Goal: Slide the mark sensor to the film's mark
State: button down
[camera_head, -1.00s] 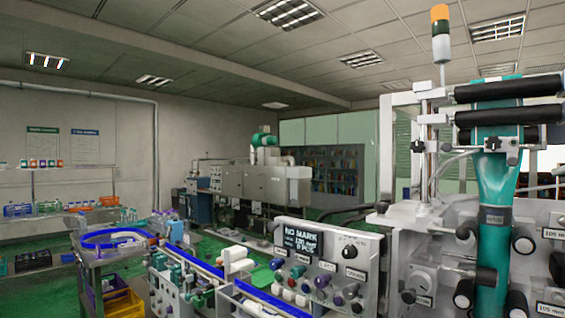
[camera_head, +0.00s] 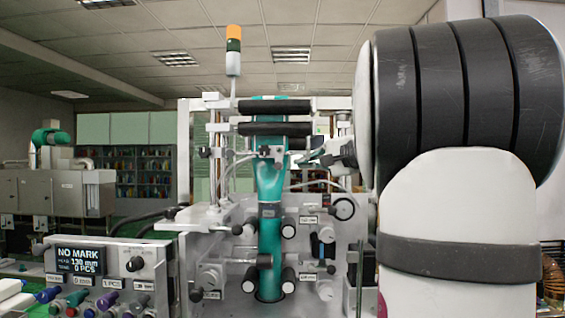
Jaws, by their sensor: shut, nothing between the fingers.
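The teal film (camera_head: 270,182) runs down from two black rollers and narrows into a tube. A dark band (camera_head: 269,211) crosses the tube lower down; I cannot tell whether it is the film's mark. A small grey and black sensor block (camera_head: 272,154), which looks like the mark sensor, sits in front of the film below the rollers. My gripper (camera_head: 312,158) is just right of the block, small and partly lost against the machine. It looks shut and empty, pointing left. I cannot tell whether it touches the block.
The control panel (camera_head: 114,283) at lower left has a display reading NO MARK, 130 mm and 0 PCS. Black rollers (camera_head: 275,107) lie above the sensor. Knobs and posts crowd the machine's front plate (camera_head: 225,255). My arm fills the right side.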

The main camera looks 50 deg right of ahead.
jog(key=shift+w+a+f, duration=0.2)
jog(key=shift+w+a, duration=0.65)
jog(key=shift+w+a+f+b, duration=0.1)
jog(key=shift+w+a+b, duration=0.35)
jog(key=shift+w+b, duration=0.15)
